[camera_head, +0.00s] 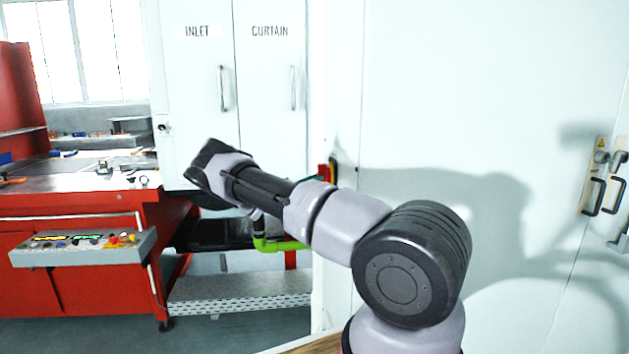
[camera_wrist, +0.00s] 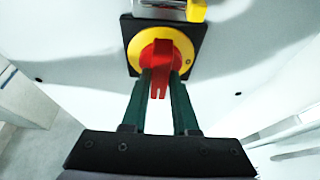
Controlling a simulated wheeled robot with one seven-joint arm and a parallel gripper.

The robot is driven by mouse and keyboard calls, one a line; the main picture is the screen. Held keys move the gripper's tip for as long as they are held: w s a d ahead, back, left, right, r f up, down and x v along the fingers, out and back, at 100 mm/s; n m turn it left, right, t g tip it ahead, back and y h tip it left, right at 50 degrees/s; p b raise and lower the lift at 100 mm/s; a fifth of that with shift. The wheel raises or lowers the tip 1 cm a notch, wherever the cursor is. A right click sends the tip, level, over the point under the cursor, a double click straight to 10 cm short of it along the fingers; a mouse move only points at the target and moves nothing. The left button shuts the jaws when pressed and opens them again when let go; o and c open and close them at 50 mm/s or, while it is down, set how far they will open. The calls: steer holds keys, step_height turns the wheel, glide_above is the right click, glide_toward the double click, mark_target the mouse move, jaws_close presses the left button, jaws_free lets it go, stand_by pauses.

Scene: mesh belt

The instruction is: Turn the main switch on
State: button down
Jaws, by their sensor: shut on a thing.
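The main switch shows in the wrist view as a red handle (camera_wrist: 160,72) on a round yellow disc (camera_wrist: 134,50) with a black square backing plate (camera_wrist: 197,35), mounted on a pale panel. The red handle points down in the picture. My gripper (camera_wrist: 163,88) has its two dark green fingers on either side of the handle and is shut on it.
In the wrist view a metal piece with a yellow part (camera_wrist: 197,10) sits just above the switch. In the head view, white cabinet doors (camera_head: 238,80) stand behind the arm, a red machine with a button panel (camera_head: 85,248) is at left, and black handles (camera_head: 593,195) are at right.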

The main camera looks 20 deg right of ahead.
steer(key=c, duration=0.7)
jaws_free()
steer(key=v, duration=1.1)
